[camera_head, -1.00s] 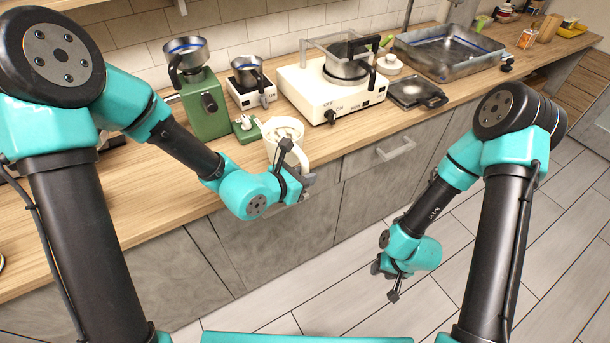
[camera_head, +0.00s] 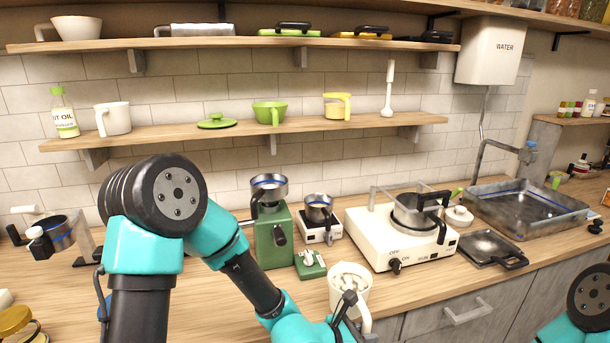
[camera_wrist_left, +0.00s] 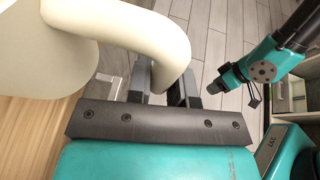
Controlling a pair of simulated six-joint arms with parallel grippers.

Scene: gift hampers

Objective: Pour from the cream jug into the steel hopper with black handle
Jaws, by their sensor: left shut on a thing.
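The cream jug (camera_head: 343,288) is at the bottom middle of the head view, upright or nearly so, with pale lumpy contents in its mouth. My left gripper (camera_head: 350,303) is shut on its handle; the left wrist view shows the gripper fingers (camera_wrist_left: 165,88) at the curved handle (camera_wrist_left: 150,40). The steel hopper (camera_head: 269,183) with a black handle sits on top of the green grinder (camera_head: 274,238), behind and left of the jug and apart from it. My right gripper (camera_wrist_left: 253,97) shows small in the left wrist view; its opening is unclear.
A steel cup (camera_head: 319,208) with a dark handle stands on a white scale (camera_head: 321,232) right of the grinder. A small green device (camera_head: 310,265) sits in front of them. A white stove (camera_head: 385,243) with a pot stands right. Shelves (camera_head: 245,130) cross the wall above.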

